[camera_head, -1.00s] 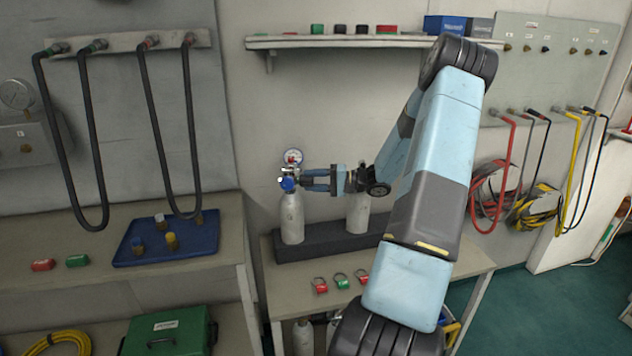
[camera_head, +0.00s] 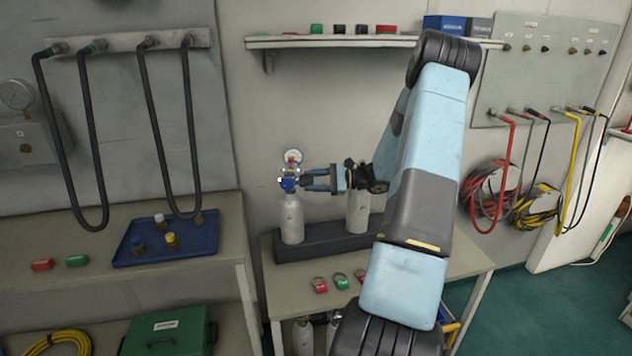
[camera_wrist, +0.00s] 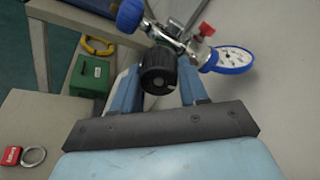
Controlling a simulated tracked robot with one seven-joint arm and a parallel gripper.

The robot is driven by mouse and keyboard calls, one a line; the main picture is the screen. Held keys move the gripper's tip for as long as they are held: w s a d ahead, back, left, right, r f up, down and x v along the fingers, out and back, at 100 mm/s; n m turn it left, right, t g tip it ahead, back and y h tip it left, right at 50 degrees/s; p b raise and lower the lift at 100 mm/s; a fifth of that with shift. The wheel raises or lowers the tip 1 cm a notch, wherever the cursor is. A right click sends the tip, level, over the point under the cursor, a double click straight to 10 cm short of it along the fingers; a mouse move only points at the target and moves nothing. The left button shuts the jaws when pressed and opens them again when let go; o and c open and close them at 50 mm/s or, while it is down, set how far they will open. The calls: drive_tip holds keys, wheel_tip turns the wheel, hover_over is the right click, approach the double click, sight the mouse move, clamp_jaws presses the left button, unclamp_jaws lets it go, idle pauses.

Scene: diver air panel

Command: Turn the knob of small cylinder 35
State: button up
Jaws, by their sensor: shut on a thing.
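The left small cylinder (camera_head: 291,218) stands upright in a dark rack and carries a valve with a blue knob (camera_head: 288,184) and a round gauge (camera_head: 293,157). Its number cannot be read. My gripper (camera_head: 307,182) reaches the valve from the right and is shut on a black knob (camera_wrist: 158,70), which sits between the fingers in the wrist view. The blue knob also shows in the wrist view (camera_wrist: 130,15), and the blue-rimmed gauge (camera_wrist: 232,60) is to the right of the black knob. A second cylinder (camera_head: 358,212) stands partly behind my gripper.
The dark rack (camera_head: 325,240) rests on a small table, with red and green tags (camera_head: 319,285) in front. A blue tray (camera_head: 195,240) with fittings is on the left bench. A shelf (camera_head: 345,42) hangs above my arm.

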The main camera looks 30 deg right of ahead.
drive_tip(key=shift+a+f+m, duration=0.1)
drive_tip(key=shift+f+m, duration=0.15)
drive_tip(key=shift+m, duration=0.35)
drive_tip(key=o, duration=1.1)
drive_tip(key=shift+r, duration=0.1)
drive_tip(key=shift+c, duration=0.2)
drive_tip(key=shift+r, duration=0.1)
